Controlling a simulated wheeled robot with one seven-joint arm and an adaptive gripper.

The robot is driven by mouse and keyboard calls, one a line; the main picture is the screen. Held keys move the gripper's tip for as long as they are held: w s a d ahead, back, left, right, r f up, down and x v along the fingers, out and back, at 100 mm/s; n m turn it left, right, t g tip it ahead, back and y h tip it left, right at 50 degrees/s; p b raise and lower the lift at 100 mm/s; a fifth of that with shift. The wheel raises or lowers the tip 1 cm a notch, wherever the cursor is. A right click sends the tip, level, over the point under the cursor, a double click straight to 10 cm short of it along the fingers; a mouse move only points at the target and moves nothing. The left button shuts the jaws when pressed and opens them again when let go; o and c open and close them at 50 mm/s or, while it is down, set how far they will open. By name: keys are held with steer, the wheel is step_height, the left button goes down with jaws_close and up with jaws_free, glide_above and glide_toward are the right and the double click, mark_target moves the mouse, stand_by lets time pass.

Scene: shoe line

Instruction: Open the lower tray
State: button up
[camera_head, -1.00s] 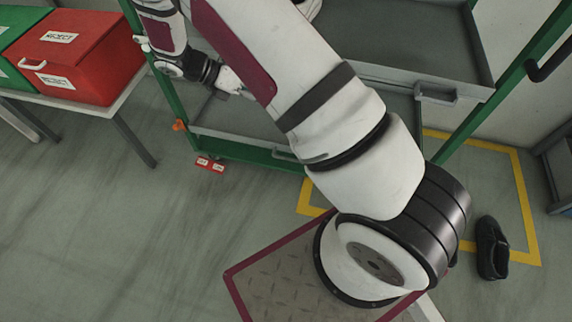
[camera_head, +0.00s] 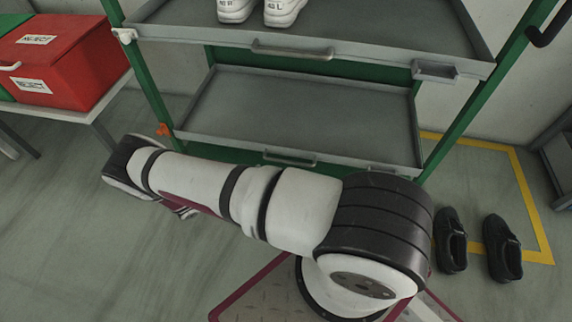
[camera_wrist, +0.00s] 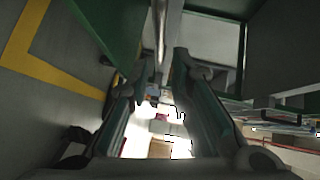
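The lower tray (camera_head: 300,98) is grey and empty, on the lower level of a green-posted rack in the head view. Its front edge lines up with the front posts, and a grey handle (camera_head: 290,157) sits on that edge. My arm crosses low in front of it and hides my gripper in the head view. In the wrist view my gripper (camera_wrist: 154,82) shows two fingers standing apart, with nothing clearly held. A pale narrow bar (camera_wrist: 160,30) shows beyond and between the fingertips; I cannot tell if it is the handle. I cannot see contact with the tray.
An upper tray (camera_head: 390,55) holds white shoes (camera_head: 262,10). A red reject box (camera_head: 65,62) stands on a table at left. Black shoes (camera_head: 450,240) (camera_head: 503,248) lie on the floor at right by a yellow floor line (camera_head: 530,205). Floor at lower left is clear.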

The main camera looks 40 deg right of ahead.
mark_target(288, 161)
steer(key=d, duration=0.4)
steer(key=s+d+f+b, duration=0.1)
steer(key=d, duration=0.3)
steer(key=d+b, duration=0.1)
steer(key=d, duration=0.4)
steer(key=shift+s+f, duration=0.35)
jaws_close()
steer(key=shift+a, duration=0.1)
